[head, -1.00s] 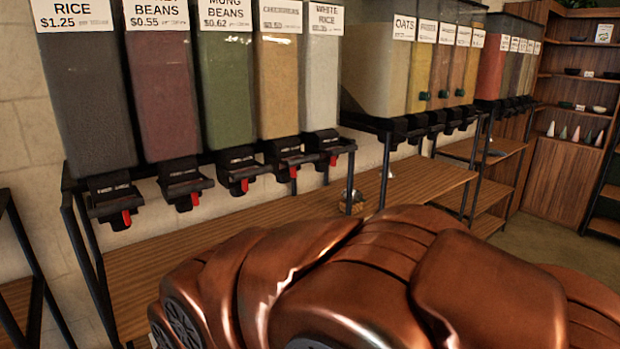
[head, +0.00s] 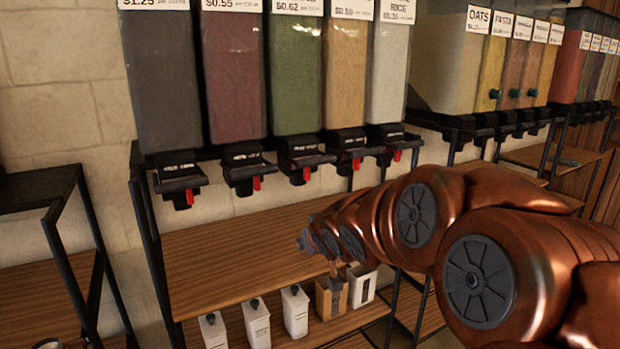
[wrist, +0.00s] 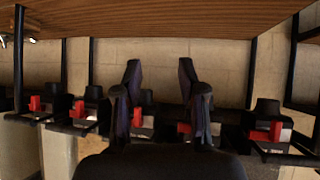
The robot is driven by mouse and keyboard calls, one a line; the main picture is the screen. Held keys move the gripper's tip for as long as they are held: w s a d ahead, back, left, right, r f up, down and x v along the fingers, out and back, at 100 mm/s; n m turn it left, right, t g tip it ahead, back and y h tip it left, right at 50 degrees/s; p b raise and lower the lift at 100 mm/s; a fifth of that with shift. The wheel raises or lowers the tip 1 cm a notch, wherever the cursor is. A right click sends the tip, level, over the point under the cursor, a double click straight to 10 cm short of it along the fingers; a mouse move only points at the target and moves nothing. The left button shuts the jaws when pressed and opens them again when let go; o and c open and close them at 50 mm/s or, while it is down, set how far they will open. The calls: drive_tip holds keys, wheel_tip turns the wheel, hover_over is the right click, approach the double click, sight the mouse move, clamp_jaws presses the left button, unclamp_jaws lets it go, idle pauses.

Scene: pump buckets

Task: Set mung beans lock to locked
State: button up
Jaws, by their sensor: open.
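The mung beans dispenser (head: 295,80) is the clear bin of green beans, middle of the left row; its label is cut off at the top. Its black spout (head: 303,152) carries a small red lock tab (head: 307,174) that hangs down at the front. My gripper (head: 305,241) is below and in front of this spout, small and partly hidden by my copper arm. In the wrist view my gripper (wrist: 160,72) shows two dark fingers spread apart with nothing between them. That view looks upside down, with several red tabs behind the fingers. I see no contact.
Neighbouring spouts with red tabs stand close on both sides, such as the one under the dark red beans (head: 245,165). A wooden shelf (head: 230,262) lies below, with several white containers (head: 257,322) on a lower level. A black-framed rack (head: 40,210) stands at the left.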

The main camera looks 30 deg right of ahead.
drive_tip(key=w+d+r+t+b, duration=0.1)
drive_tip(key=w+d+r+t, duration=0.2)
drive_tip(key=w+d+r, duration=0.15)
drive_tip(key=n+t+y+b, duration=0.1)
drive_tip(key=t+y+b, duration=0.1)
drive_tip(key=t, duration=0.3)
approach(309, 169)
drive_tip(key=w, duration=0.1)
drive_tip(key=shift+w+d+p, duration=0.1)
drive_tip(key=shift+w+p, duration=0.2)
drive_tip(key=shift+w, duration=1.65)
drive_tip(key=shift+w+d+p, duration=0.15)
drive_tip(key=shift+w+p, duration=0.15)
drive_tip(key=shift+w, duration=1.65)
drive_tip(key=shift+c, duration=0.3)
clamp_jaws()
